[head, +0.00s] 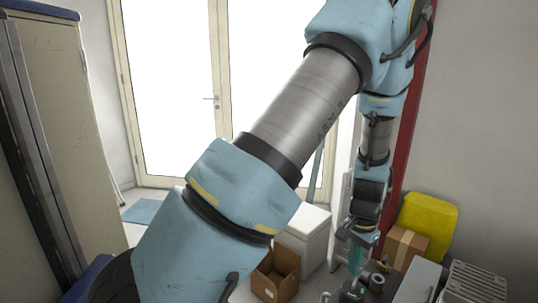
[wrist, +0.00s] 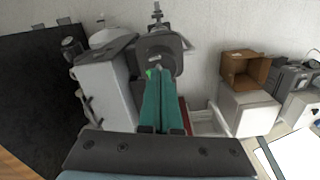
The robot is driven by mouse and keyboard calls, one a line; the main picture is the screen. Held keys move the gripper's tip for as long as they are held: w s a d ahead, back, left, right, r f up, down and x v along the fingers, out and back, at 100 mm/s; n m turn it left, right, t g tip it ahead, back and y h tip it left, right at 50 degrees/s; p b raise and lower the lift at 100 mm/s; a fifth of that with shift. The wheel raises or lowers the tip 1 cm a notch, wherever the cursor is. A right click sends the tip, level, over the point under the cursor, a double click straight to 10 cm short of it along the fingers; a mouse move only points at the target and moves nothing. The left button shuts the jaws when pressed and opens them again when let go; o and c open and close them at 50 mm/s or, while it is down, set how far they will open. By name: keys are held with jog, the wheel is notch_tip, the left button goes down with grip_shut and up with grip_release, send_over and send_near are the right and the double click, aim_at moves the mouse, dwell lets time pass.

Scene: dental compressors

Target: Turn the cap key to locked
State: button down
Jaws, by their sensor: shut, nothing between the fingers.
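My gripper (head: 356,262) hangs at the end of my arm in the head view, over a dark round-topped unit (head: 351,291). In the wrist view its two teal fingers (wrist: 160,76) are shut together with nothing between them. The fingertips overlap a dark grey rounded housing (wrist: 168,46) with a small metal fitting (wrist: 157,14) above it. A small bright green spot shows beside the fingertips. I cannot make out the cap key or its position, and the fingers may hide it. I cannot tell whether the fingertips touch the housing.
A grey-white cabinet-like unit (wrist: 104,94) stands left of the fingers in the wrist view. An open cardboard box (wrist: 246,68) sits on a white box (wrist: 247,111) at right. In the head view, a yellow container (head: 429,222) and a finned grey unit (head: 475,284) crowd the right.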

aim_at(354, 284)
jog(key=f+n+b, duration=0.1)
jog(key=f+b, duration=0.2)
jog(key=f, duration=0.1)
jog(key=s+d+f+n+b, duration=0.1)
jog(key=f+b, duration=0.1)
jog(key=shift+f+n+b, duration=0.2)
jog(key=shift+n+b, duration=0.1)
jog(key=shift+b, duration=0.05)
jog(key=shift+w+d, duration=0.1)
jog(key=shift+w, duration=0.15)
dwell(1.0)
jog(key=shift+w, duration=0.1)
jog(key=shift+w+a, duration=0.2)
jog(key=shift+a, duration=0.25)
jog(key=shift+w, duration=0.1)
jog(key=shift+w+a, duration=0.25)
jog(key=shift+w, duration=0.1)
dwell(0.4)
